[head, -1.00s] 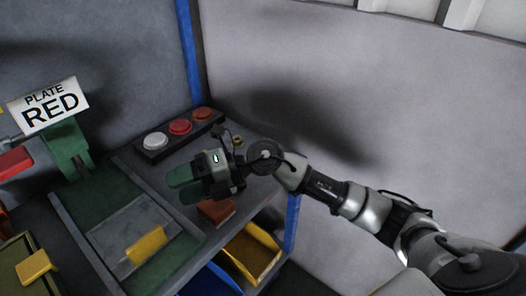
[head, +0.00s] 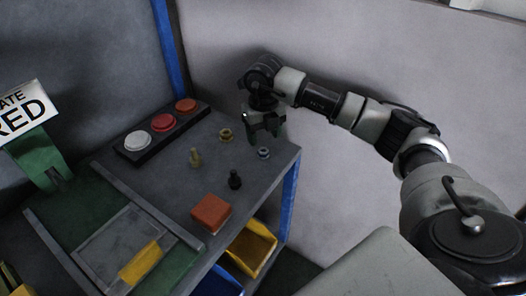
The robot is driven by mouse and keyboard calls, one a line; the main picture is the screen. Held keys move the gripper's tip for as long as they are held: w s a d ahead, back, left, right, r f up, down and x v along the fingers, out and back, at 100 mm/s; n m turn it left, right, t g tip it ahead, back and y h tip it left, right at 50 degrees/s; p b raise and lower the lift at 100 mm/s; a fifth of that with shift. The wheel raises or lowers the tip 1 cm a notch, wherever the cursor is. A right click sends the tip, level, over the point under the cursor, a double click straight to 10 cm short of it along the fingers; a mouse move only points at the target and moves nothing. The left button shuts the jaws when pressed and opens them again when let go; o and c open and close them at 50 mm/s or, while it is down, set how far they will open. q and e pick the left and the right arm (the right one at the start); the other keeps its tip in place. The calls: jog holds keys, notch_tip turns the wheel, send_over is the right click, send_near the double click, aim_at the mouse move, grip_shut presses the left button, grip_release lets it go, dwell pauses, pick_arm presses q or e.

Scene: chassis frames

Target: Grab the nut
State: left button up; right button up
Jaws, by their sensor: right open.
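Two nuts stand on the grey bench top: a brass-coloured nut (head: 226,134) and a grey metal nut (head: 263,153). My right gripper (head: 266,136) points down, open and empty, above the bench's back right part. Its fingers are just behind the grey nut in the picture and to the right of the brass nut. It does not appear to touch either nut; its exact height is hard to tell. My left gripper is not in view.
A brass bolt (head: 195,158) and a black bolt (head: 235,180) stand nearby. A red block (head: 211,212) lies in front. A button box (head: 163,124) stands at the back left. A yellow bin (head: 251,248) sits below the bench edge. The grey wall is close behind.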

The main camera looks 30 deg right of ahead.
aim_at(264, 150)
notch_tip(264, 150, down, 5)
jog(key=shift+f+p, duration=0.2)
jog(key=shift+p, duration=0.25)
jog(key=c, duration=1)
